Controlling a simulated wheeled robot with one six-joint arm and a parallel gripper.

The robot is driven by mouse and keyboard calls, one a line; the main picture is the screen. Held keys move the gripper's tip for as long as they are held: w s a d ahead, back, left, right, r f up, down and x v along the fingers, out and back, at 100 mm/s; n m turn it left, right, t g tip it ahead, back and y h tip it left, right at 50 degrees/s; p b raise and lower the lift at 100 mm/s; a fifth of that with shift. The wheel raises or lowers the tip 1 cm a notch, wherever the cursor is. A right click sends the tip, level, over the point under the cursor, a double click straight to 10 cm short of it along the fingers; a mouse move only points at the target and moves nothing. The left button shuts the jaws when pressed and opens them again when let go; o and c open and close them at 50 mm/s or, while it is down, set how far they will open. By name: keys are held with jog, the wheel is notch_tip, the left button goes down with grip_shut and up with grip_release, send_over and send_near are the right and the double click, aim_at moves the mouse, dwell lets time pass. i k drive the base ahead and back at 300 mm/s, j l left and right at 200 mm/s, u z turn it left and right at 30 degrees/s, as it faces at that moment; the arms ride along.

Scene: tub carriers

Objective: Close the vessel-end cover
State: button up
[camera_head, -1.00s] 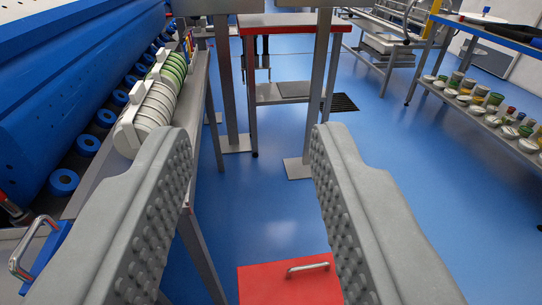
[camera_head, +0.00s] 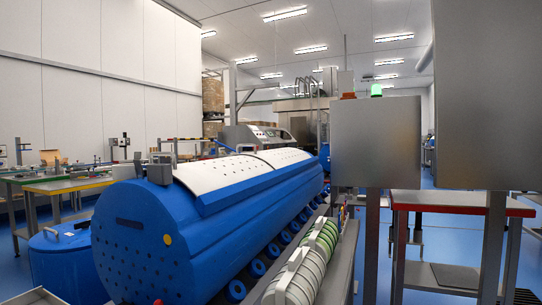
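A long blue vessel (camera_head: 260,212) lies on its side across the middle of the view. Its near round end (camera_head: 140,255) is blue, with rows of dark holes, a dark slot and a yellow dot (camera_head: 167,239). I cannot tell whether this end face is the vessel-end cover or where its hinge is. White perforated panels (camera_head: 215,176) lie along the vessel's top, with a small grey block (camera_head: 160,170) at the near edge. My gripper is out of view, so its fingers and anything between them do not show.
Blue rollers (camera_head: 257,267) line the vessel's right side, beside a rack of white and green discs (camera_head: 292,275). Grey cabinets (camera_head: 375,140) on posts stand at the right, near a red-edged table (camera_head: 462,208). A blue round tub (camera_head: 65,262) stands at the left.

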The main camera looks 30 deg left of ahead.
aim_at(277, 158)
jog(key=z, duration=0.5)
jog(key=l+z, duration=0.3)
jog(key=i+l+z, duration=0.1)
jog(key=l+z, duration=0.2)
jog(key=l, duration=0.15)
jog(key=i+l+z, duration=0.15)
jog(key=l+z, duration=0.15)
jog(key=i+l+u, duration=0.1)
jog(key=i+l, duration=1.1)
jog(key=i+j+u, duration=0.15)
jog(key=i+u, duration=0.8)
jog(key=i+l+u, duration=0.3)
jog(key=i+u, duration=0.2)
jog(key=i+j+u, duration=0.25)
jog(key=i+u, duration=0.55)
jog(key=i, duration=0.2)
jog(key=i+u, duration=0.4)
jog(key=i+j+u, duration=0.2)
jog(key=i+j, duration=0.7)
jog(key=i, duration=0.15)
